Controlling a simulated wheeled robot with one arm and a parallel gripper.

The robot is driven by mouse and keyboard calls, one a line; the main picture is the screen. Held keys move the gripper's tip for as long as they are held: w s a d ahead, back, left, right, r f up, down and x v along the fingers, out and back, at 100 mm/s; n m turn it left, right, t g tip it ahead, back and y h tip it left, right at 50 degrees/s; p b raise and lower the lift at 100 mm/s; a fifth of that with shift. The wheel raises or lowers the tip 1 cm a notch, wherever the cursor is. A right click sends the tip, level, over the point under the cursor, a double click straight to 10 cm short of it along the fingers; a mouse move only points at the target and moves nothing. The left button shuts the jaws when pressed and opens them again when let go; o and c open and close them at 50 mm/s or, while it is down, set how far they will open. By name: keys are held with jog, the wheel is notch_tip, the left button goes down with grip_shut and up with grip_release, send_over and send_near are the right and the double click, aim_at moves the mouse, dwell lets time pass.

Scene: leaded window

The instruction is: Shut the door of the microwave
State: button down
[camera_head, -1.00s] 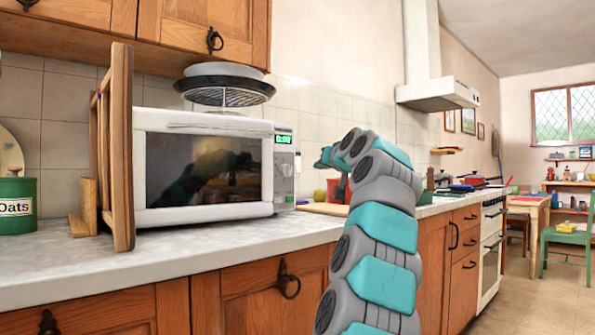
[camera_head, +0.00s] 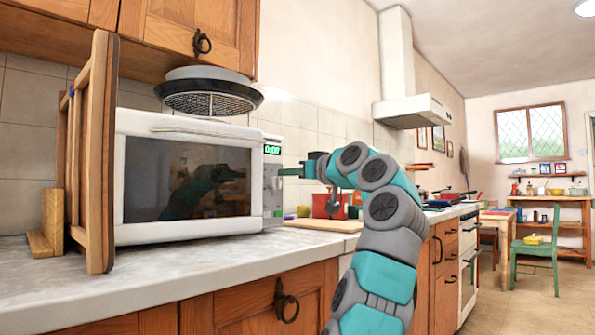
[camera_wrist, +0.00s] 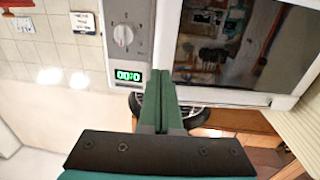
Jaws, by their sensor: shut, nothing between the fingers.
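The white microwave (camera_head: 190,122) stands on the counter with its dark-windowed door (camera_head: 187,180) facing me. The door lies about flush with the front; I cannot tell whether a narrow gap remains. The control panel (camera_head: 273,197) is at its right, with a lit green display. My gripper (camera_head: 285,171) is at the panel's right side, its fingers pointing left; contact is unclear. In the wrist view, the green fingers of my gripper (camera_wrist: 159,75) are shut together and empty, between the display (camera_wrist: 129,76) and the dark door window (camera_wrist: 215,45).
A wooden rack (camera_head: 100,150) stands upright close by the microwave's left side. A round vent-like dark object (camera_head: 208,98) sits above the microwave. A cutting board (camera_head: 322,225) and red container (camera_head: 326,204) are on the counter to the right. The front counter strip (camera_head: 150,268) is clear.

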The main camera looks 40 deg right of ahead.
aim_at(262, 173)
jog(key=w+p, duration=0.1)
jog(key=w, duration=0.6)
jog(key=shift+w+d+r+p, duration=0.1)
jog(key=shift+p, duration=0.3)
jog(key=shift+w, duration=0.6)
jog(key=shift+d, duration=0.1)
